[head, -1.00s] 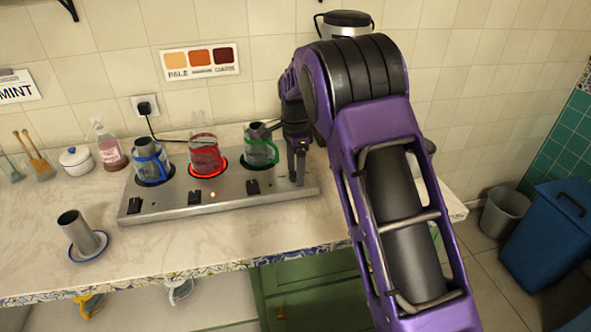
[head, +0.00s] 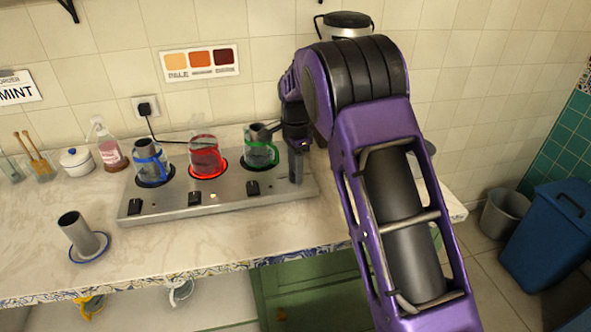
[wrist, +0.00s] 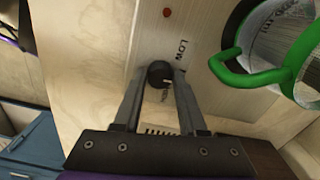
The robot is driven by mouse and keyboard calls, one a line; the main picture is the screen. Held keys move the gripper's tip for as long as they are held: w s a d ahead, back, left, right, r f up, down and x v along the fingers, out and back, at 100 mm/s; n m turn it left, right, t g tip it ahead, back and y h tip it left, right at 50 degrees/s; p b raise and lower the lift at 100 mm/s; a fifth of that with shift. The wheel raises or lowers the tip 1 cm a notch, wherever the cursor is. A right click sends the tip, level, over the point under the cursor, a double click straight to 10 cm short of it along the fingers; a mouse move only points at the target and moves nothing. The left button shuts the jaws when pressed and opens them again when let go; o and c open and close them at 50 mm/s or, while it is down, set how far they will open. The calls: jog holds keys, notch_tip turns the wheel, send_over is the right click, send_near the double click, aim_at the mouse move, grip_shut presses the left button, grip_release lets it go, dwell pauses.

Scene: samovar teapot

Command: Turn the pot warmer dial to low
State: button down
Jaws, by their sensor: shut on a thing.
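The pot warmer (head: 225,200) is a long metal plate on the counter, with three heating rings and black switches along its front. The dial (wrist: 160,73) is a small black knob near the word LOW (wrist: 182,50) in the wrist view; a pale mark shows on its lower right side. Other lettering below it is partly hidden. My gripper (wrist: 161,76) is shut on the dial, one finger on each side. In the head view my gripper (head: 297,177) is at the right end of the warmer and hides the dial.
A pot with a green handle (wrist: 231,66) stands close to my gripper's right in the wrist view. Pots with red (head: 205,155) and blue (head: 150,162) handles stand further left. The red ring glows. A metal cup (head: 76,232) sits on a saucer at the left. A small red light (wrist: 167,12) is above the dial.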

jog(key=n+p, duration=0.1)
jog(key=n, duration=0.4)
jog(key=shift+r+n+p, duration=0.1)
jog(key=shift+n+p, duration=0.2)
jog(key=shift+p, duration=0.05)
jog(key=n+p, duration=0.1)
jog(key=n, duration=0.4)
jog(key=shift+n, duration=0.4)
jog(key=shift+c, duration=2.3)
grip_release()
notch_tip(320, 180, up, 17)
jog(key=p, duration=0.1)
jog(key=shift+r, duration=0.2)
